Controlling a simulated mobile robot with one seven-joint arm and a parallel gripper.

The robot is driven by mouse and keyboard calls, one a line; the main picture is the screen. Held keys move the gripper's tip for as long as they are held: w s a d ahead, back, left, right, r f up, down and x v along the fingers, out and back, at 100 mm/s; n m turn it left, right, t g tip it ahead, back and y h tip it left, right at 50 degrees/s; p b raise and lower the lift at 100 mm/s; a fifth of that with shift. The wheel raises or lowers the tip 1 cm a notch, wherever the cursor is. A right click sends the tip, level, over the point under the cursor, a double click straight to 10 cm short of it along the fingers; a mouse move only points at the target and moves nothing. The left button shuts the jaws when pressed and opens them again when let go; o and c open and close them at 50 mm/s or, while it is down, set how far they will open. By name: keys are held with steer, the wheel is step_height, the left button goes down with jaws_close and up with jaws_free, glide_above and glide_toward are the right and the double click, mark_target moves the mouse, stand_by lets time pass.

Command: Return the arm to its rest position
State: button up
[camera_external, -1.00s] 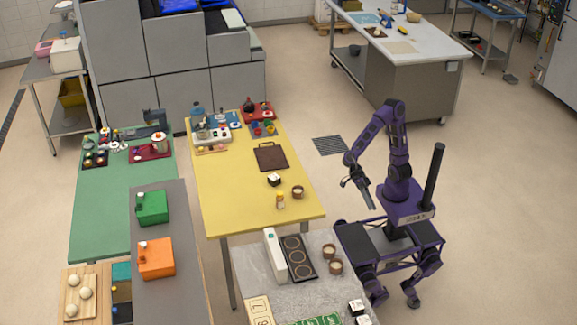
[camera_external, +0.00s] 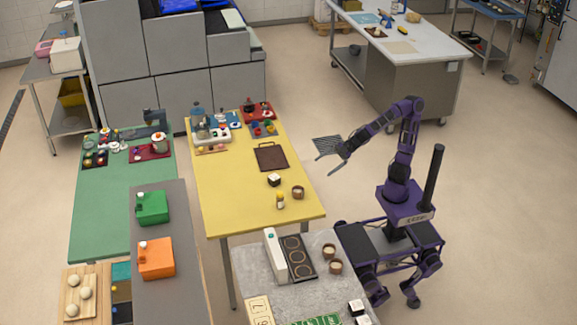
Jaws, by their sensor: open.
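My purple arm (camera_external: 402,150) rises from my base and bends at the elbow, with the forearm reaching out to the left. My gripper (camera_external: 328,163) is open and empty. It hangs in the air past the right edge of the yellow table (camera_external: 225,190), in front of the floor grate. I cannot tell its exact height. Nothing is between its fingers.
The yellow table holds a dark brown tray (camera_external: 271,157), a small jar (camera_external: 280,201) and a round pot (camera_external: 298,192) near its right side. A grey table (camera_external: 250,285) with a dark hotplate (camera_external: 297,257) stands lower left of me. Open floor (camera_external: 500,200) lies to my right.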

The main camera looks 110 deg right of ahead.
steer(key=s+d+f+m+g+h, duration=0.35)
steer(key=s+d+f+m, duration=0.2)
steer(key=s, duration=0.25)
steer(key=s+f+m+g, duration=0.2)
steer(key=s+f, duration=0.1)
steer(key=s, duration=0.3)
steer(key=s+a+f+m+g, duration=0.1)
steer(key=s+f+g, duration=0.1)
steer(key=s, duration=0.3)
steer(key=shift+s+a+f+m, duration=0.3)
steer(key=shift+s+f+m, duration=0.1)
steer(key=shift+f, duration=0.4)
steer(key=shift+h, duration=0.25)
